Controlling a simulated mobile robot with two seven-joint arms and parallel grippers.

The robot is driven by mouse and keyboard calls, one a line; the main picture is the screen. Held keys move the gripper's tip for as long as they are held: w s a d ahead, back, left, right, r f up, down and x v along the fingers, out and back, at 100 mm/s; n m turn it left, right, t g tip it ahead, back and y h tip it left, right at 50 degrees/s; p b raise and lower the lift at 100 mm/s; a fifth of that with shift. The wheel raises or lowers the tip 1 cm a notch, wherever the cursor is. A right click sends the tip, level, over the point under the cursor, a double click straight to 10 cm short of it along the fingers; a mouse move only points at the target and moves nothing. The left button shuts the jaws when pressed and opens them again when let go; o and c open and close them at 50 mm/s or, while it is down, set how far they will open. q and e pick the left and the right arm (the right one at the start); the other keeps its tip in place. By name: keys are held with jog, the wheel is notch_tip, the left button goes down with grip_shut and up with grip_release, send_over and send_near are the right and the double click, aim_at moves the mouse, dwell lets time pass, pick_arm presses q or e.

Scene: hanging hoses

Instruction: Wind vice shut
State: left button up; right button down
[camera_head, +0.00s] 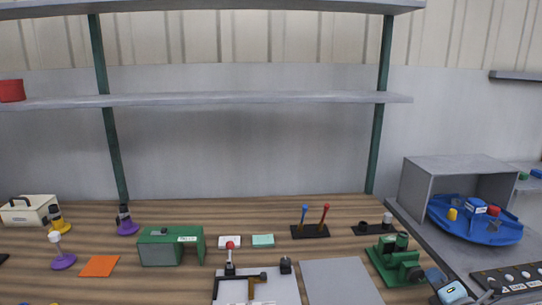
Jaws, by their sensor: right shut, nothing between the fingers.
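The green vice (396,264) stands on its green base near the right end of the wooden bench. Its jaws are too small in view to tell how wide the gap is. My right gripper (447,287) is at the lower right, just in front and to the right of the vice. It is shut and holds nothing. It is beside the vice's right end, and I cannot tell whether it touches it. The vice's handle does not show clearly. My left gripper is not in view.
A grey plate (340,280) lies left of the vice. A black stand with blue and red levers (310,231) and a green box (171,247) stand further left. A grey cubby with a blue turntable (474,228) is at the right. A shelf (250,99) spans above.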

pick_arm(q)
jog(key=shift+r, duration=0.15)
pick_arm(e)
jog(key=shift+w+d+f, duration=0.2)
jog(key=shift+d, duration=0.25)
jog(key=shift+d+r, duration=0.25)
jog(key=shift+d, duration=0.05)
jog(key=shift+s+f, duration=0.2)
jog(key=shift+s+d+f, duration=0.2)
jog(key=shift+s+f, duration=0.3)
jog(key=shift+f, duration=0.15)
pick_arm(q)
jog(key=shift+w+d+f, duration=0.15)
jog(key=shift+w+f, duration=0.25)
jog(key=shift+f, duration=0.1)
pick_arm(e)
jog(key=shift+s+r, duration=0.15)
jog(key=shift+s, duration=0.8)
jog(key=shift+s+r, duration=0.1)
jog(key=shift+s, duration=0.85)
